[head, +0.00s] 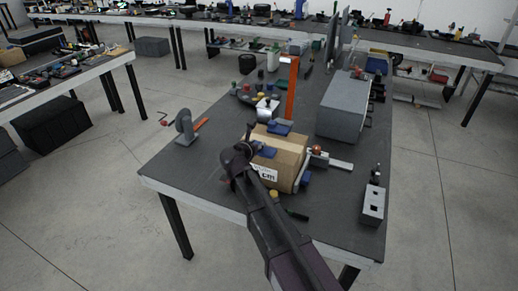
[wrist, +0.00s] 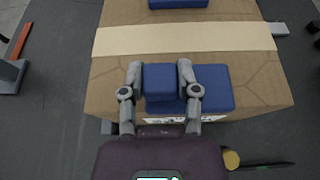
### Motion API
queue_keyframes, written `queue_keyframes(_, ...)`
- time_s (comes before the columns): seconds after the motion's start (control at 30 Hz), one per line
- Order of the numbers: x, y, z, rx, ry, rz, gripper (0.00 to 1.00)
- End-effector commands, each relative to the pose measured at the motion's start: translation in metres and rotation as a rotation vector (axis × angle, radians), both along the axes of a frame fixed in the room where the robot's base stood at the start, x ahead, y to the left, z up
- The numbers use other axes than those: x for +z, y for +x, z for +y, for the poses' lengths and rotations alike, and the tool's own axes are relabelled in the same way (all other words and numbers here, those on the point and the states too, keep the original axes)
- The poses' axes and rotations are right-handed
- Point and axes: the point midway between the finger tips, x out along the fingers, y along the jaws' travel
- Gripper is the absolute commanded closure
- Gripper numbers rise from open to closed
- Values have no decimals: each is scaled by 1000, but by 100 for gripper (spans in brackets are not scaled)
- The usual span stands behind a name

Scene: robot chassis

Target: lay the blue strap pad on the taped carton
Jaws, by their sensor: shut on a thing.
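The taped carton (head: 285,158) stands on the dark bench, with a pale tape strip (wrist: 185,38) across its top and a white label on its front. My gripper (head: 247,150) is over the carton's near left part. In the wrist view its fingers (wrist: 160,76) are shut on a small blue strap pad (wrist: 161,84), one finger on each side. A wider blue pad (wrist: 215,86) shows at the carton's near edge, just beside and below the held one. Whether the held pad touches it or the carton is unclear. Another blue pad (wrist: 178,3) lies beyond the tape.
A grey box (head: 343,106) stands at the right back of the bench. An orange upright (head: 292,88) and small parts stand behind the carton. A grey bracket (head: 185,128) stands to the left and a grey holed block (head: 373,205) to the right. The front left bench top is clear.

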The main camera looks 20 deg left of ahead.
Motion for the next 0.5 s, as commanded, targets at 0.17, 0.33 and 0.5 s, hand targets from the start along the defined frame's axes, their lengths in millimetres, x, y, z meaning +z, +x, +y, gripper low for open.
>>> queue_keyframes(0.17, 0, 0, 0, 0, 0, 0, 91)
queue_keyframes(0.33, -1, 0, 0, 0, 0, 0, 91)
queue_keyframes(0.5, -5, 0, 1, 1, 0, 0, 91)
